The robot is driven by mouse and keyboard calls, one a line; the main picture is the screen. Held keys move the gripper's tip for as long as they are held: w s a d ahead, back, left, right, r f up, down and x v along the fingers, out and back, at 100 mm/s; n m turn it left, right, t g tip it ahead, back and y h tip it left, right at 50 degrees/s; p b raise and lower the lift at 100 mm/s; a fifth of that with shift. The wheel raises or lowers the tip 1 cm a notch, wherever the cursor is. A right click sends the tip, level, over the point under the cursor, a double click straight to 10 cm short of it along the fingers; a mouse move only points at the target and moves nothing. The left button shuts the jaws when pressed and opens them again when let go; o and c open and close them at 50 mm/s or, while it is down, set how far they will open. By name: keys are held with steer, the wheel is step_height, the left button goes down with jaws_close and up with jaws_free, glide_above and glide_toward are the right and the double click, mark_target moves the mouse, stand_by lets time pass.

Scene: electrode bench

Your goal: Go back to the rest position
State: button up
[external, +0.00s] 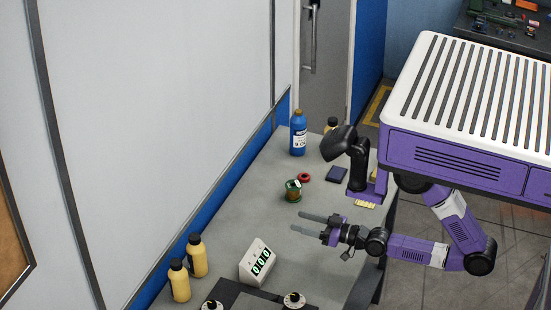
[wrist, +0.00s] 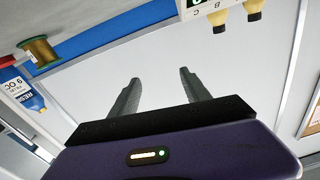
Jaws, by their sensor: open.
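My gripper (external: 312,224) is open and empty above the grey bench (external: 235,215), in the middle of the external view. Its two fingers point left, toward the white wall panel. In the wrist view my gripper (wrist: 158,88) shows two dark fingers spread apart with nothing between them. My arm runs from the purple and white body at the right to the gripper. A green spool (external: 293,191) stands on the bench a little beyond the gripper and apart from it. The spool also shows in the wrist view (wrist: 39,52), at the upper left.
A blue bottle (external: 298,134), a red ring (external: 304,177) and a dark blue box (external: 337,174) are at the far end. A white display (external: 257,262) reading 000 and two yellow bottles (external: 196,256) stand at the near left. The bench between spool and display is clear.

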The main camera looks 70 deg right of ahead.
steer(key=s+f+g, duration=0.1)
steer(key=s, duration=0.7)
steer(key=s+f+n+g, duration=0.1)
steer(key=s+g, duration=0.1)
steer(key=s, duration=0.6)
steer(key=shift+s+d+f+g+h, duration=0.25)
steer(key=shift+s+d+g+h, duration=0.05)
steer(key=shift+d, duration=0.15)
steer(key=shift+o, duration=0.3)
steer(key=o, duration=0.5)
